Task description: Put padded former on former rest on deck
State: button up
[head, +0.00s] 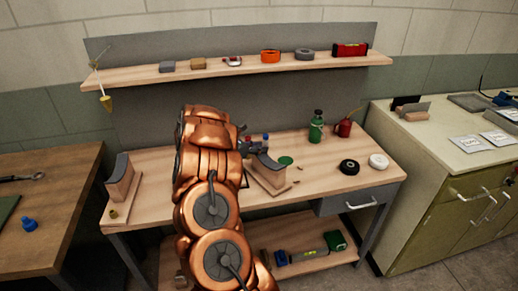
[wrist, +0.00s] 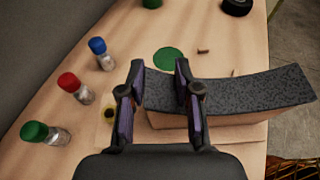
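A wooden block with a dark grey curved top, which looks like the padded former (head: 268,176), stands on the workbench right of my arm. Its speckled curved top also fills the right of the wrist view (wrist: 250,92). My gripper (wrist: 156,72) is open, its two fingers apart over the left end of that top. One finger is just past the end and the other overlaps the top; I cannot tell whether they touch it. A similar block with a curved grey top (head: 121,181) stands at the bench's left end. I cannot tell which thing is the former rest.
Small bottles with red (wrist: 68,82), blue (wrist: 97,45) and green caps (wrist: 35,131) stand close to my gripper's left. A green disc (wrist: 168,59) lies beyond. A shelf (head: 215,72) with several items runs above. Tape rolls (head: 349,167) lie on the workbench's right (head: 325,190).

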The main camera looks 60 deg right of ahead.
jog(key=o, duration=0.3)
jog(key=shift+o, duration=0.2)
jog(key=shift+r, duration=0.15)
jog(key=shift+w+a, duration=0.1)
jog(key=shift+a, duration=0.1)
jog(key=b+v, duration=0.4)
jog(key=v, duration=0.7)
jog(key=shift+a, duration=0.25)
jog(key=shift+w+r, duration=0.2)
